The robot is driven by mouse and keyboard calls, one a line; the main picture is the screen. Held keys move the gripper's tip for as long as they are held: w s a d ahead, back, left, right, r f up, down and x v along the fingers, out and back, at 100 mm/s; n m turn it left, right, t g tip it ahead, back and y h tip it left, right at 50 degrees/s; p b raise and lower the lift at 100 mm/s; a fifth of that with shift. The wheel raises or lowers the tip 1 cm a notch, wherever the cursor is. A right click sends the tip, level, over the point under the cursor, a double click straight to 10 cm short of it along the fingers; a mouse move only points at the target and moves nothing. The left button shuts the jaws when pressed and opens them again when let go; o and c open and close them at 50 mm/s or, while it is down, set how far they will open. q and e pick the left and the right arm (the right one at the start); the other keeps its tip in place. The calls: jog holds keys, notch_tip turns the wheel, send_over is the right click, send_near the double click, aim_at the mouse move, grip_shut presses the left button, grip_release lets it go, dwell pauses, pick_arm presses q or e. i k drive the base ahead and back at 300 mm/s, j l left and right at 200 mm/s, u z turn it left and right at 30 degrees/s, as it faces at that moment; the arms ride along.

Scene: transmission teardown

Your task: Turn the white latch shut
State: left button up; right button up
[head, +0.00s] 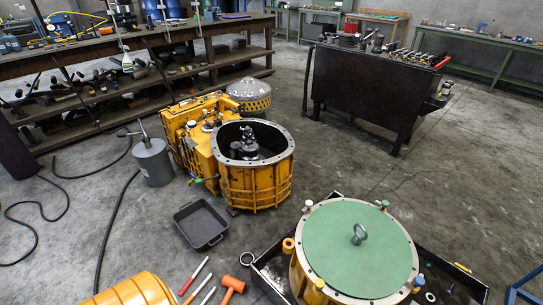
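A round yellow housing (301,272) stands at the lower right, covered by a flat green lid (340,240) with a metal eye bolt (358,234). Small knob-like fittings sit around its rim. Yellow ones (288,245) are on the left side. They are too small to tell which is the white latch or how it is turned. Neither gripper is in view.
A black tray (272,285) lies under the housing with loose small parts. An open yellow casing (254,178) stands behind it, beside a dark pan (201,223) and grey canister (153,162). An orange mallet (232,286) and screwdrivers lie at the front. A dark workbench (370,86) stands at the back right.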

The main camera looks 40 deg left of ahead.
aim_at(309, 204)
jog(key=u, duration=0.95)
jog(key=j+z, duration=0.15)
jog(key=z, duration=0.15)
